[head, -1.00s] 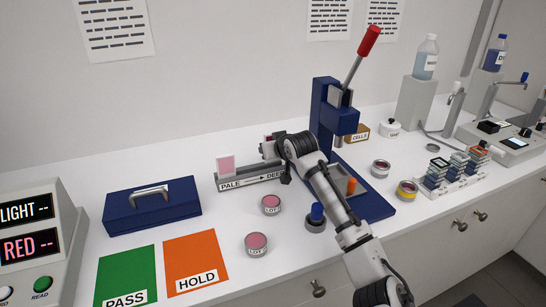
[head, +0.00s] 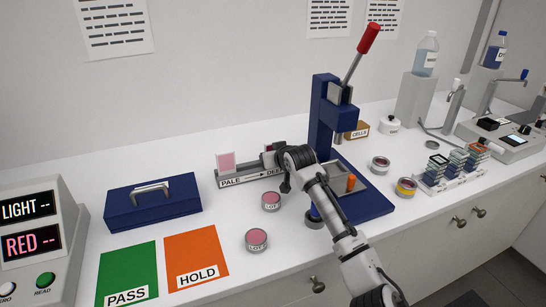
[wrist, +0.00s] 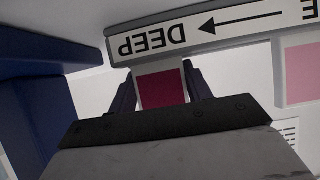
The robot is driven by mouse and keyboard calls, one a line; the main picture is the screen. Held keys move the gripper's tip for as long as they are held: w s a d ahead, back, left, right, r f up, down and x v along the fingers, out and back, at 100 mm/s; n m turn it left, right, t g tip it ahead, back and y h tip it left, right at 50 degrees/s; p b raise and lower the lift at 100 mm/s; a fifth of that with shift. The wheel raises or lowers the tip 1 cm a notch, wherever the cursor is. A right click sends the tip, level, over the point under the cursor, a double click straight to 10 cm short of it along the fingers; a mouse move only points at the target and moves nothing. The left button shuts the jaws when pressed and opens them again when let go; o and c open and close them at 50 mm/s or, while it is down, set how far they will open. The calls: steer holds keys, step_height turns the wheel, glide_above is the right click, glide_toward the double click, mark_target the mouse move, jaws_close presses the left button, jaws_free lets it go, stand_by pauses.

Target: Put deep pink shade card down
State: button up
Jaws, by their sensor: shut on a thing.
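The deep pink shade card (wrist: 162,88) shows between the fingers of my gripper (wrist: 160,85) in the wrist view, and my gripper is shut on it. The card is upright at the DEEP end of the rack (wrist: 222,27), which appears upside down there; I cannot tell whether it touches the rack. In the head view the rack (head: 232,183) is labelled PALE to DEEP, with a pale pink card (head: 226,162) standing at its left end. My gripper (head: 271,154) is at its right end, largely hiding the deep pink card.
Two pink LOT jars (head: 256,240) stand in front of the rack. The blue lever press (head: 322,125) stands close on the right, behind my arm. A blue case (head: 152,204) and green PASS (head: 127,275) and orange HOLD (head: 196,256) mats are left.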

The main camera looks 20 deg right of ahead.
steer(key=o, duration=1)
steer(key=shift+s+f, duration=0.1)
steer(key=shift+f, duration=0.65)
steer(key=shift+o, duration=0.2)
steer(key=shift+a, duration=0.1)
steer(key=shift+r, duration=0.25)
steer(key=r+b+v, duration=0.1)
steer(key=b+v, duration=0.2)
steer(key=v, duration=0.9)
steer(key=shift+r, duration=0.2)
